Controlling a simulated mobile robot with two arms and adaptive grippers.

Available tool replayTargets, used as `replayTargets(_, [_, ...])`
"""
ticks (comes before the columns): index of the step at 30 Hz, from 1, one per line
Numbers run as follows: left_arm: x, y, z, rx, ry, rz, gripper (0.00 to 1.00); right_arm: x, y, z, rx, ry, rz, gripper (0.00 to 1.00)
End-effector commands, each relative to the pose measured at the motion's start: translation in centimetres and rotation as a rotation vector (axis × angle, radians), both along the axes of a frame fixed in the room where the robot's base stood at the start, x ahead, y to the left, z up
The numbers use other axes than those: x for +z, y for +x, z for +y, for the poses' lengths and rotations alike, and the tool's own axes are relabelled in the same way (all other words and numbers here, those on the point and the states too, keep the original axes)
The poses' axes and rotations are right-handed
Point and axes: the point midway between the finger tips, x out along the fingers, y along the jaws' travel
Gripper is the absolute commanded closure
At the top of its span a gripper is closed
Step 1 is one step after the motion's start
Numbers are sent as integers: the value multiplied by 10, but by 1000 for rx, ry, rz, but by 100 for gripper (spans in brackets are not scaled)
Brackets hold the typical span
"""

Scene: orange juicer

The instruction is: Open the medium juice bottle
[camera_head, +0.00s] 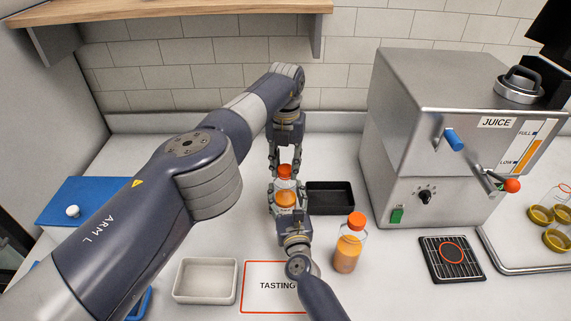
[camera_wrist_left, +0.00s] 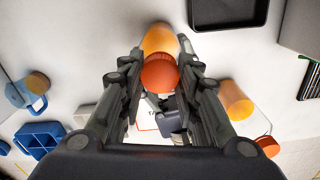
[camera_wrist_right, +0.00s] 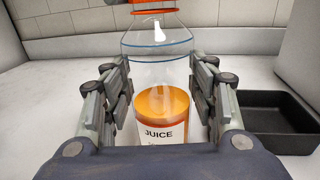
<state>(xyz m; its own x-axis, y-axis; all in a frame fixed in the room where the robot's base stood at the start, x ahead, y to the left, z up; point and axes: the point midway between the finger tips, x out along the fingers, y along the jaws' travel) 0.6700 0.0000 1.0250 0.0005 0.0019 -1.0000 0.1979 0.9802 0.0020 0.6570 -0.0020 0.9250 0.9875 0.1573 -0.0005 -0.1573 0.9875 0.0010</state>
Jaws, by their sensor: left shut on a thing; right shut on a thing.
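A clear juice bottle (camera_head: 285,196) with orange juice and an orange cap (camera_head: 285,170) stands upright mid-counter. My right gripper (camera_head: 286,203) is shut on its body from the front; the right wrist view shows the JUICE label (camera_wrist_right: 163,133) between the fingers. My left gripper (camera_head: 285,165) reaches down from above and is shut on the cap, which also shows between its fingers in the left wrist view (camera_wrist_left: 160,73). The cap's lower edge (camera_wrist_right: 150,12) is at the top of the right wrist view. I cannot tell whether the cap is loosened.
A larger capped juice bottle (camera_head: 348,250) stands close to the right. A black tray (camera_head: 330,198) lies behind, a pale tray (camera_head: 206,280) and a TASTING card (camera_head: 262,300) in front. The steel juicer (camera_head: 420,130) is at the right.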

Motion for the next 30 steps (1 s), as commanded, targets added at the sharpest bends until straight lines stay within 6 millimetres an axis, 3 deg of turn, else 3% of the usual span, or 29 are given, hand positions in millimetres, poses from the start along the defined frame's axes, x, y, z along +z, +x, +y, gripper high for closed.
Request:
replayTargets(7, [-1, -2, -1, 0, -1, 5, 98, 1, 1, -1, -2, 1, -1, 100])
replayTargets(8, [-1, -2, -1, 0, -1, 5, 67, 1, 1, -1, -2, 1, -1, 100])
replayTargets(10, [-1, -2, -1, -1, -1, 5, 51, 1, 1, -1, -2, 1, -1, 100])
replayTargets(11, [-1, -1, -1, -1, -1, 4, 49, 1, 1, -1, -2, 1, -1, 100])
replayTargets(22, [3, 0, -1, -1, 0, 1, 49, 1, 0, -1, -1, 0, -1, 100])
replayTargets(30, [35, 1, -1, -1, 0, -2, 49, 1, 0, 0, -1, 0, -1, 100])
